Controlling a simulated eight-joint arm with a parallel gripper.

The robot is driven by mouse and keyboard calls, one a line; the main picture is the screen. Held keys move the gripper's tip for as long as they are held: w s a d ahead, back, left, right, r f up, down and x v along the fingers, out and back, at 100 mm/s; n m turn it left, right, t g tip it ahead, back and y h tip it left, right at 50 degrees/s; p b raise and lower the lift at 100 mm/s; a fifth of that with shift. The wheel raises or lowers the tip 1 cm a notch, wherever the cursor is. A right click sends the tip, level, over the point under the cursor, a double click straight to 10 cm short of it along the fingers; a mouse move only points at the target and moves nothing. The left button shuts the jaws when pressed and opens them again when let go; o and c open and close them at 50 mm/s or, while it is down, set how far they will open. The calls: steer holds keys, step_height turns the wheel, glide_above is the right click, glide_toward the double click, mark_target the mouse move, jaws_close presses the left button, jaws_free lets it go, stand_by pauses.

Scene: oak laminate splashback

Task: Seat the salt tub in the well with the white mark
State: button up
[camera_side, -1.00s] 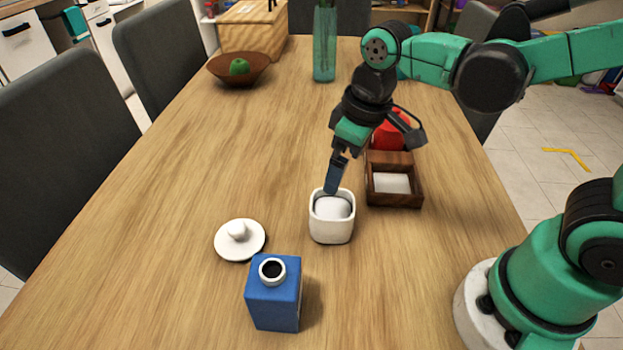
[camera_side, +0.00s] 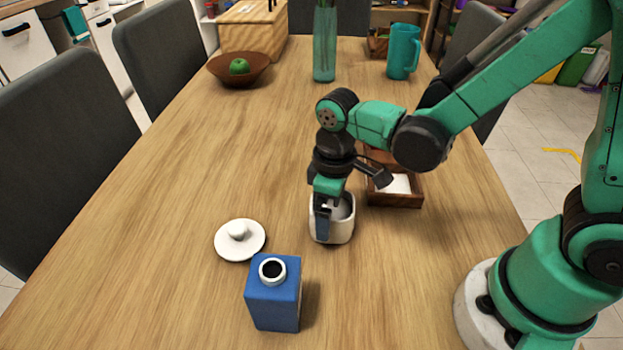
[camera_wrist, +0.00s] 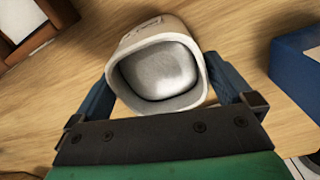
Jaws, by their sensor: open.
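The salt tub (camera_side: 345,232) is a white, open-topped tub holding a pale grey-white filling. It stands upright on the table. My gripper (camera_side: 333,216) points down at it with its blue fingers open, one on each side of the tub; the wrist view shows the tub (camera_wrist: 158,75) between both fingers. In the side view the far finger is hidden. The dark wooden box (camera_side: 396,202) stands just right of and behind the tub. A white patch (camera_side: 397,184) shows on the floor of its near well; my arm hides much of the rest.
A white knobbed lid (camera_side: 239,241) lies left of the tub, and a blue bottle (camera_side: 275,297) stands in front. Farther back are a teal mug (camera_side: 403,52), a glass vase (camera_side: 324,45) and a wooden bowl (camera_side: 238,72) with a green fruit. The middle-left of the table is clear.

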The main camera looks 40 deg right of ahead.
steer(key=c, duration=1.4)
steer(key=shift+r, duration=0.1)
steer(key=shift+c, duration=0.2)
